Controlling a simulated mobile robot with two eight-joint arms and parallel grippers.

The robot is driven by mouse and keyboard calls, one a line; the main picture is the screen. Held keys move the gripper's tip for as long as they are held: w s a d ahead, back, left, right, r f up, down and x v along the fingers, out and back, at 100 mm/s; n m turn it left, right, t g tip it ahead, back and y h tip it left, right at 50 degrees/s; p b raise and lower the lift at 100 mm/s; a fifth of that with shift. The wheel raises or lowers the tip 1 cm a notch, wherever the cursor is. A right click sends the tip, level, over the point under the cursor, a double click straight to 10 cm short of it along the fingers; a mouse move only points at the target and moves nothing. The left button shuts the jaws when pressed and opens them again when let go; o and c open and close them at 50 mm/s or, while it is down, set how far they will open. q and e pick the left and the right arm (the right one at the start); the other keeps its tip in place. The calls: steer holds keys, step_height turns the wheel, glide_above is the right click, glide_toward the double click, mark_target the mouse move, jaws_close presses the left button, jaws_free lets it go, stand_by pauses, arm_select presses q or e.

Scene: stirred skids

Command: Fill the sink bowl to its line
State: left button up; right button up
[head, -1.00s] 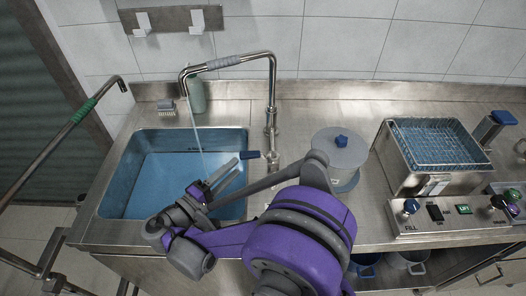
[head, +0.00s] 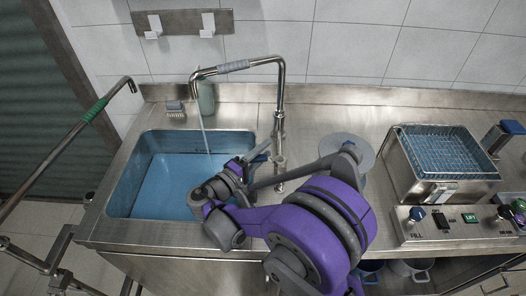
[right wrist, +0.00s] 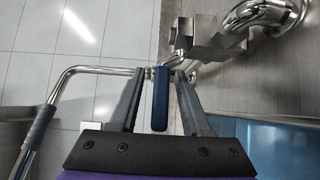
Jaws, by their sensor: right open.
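The sink bowl (head: 122,190) is at the left of the steel counter, with blue water or a blue inside; I cannot make out its line. The tall tap (head: 282,95) has a grey sleeve on its spout, and a thin water stream (head: 204,135) falls from it into the bowl. My right gripper (head: 262,152) is over the bowl's right side at the tap's base. In the right wrist view, the blue tap lever (right wrist: 160,98) lies between the open fingers of my right gripper (right wrist: 163,78), with gaps on both sides. My left gripper is out of view.
A wire basket (head: 440,150) sits in a steel tank (head: 465,188) at the right, with a control panel (head: 455,222) in front. A round grey lid (head: 365,148) is right of the tap. A green bottle (head: 207,97) and a brush (head: 174,108) stand behind the bowl.

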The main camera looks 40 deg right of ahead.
jaws_close()
stand_by(1.4)
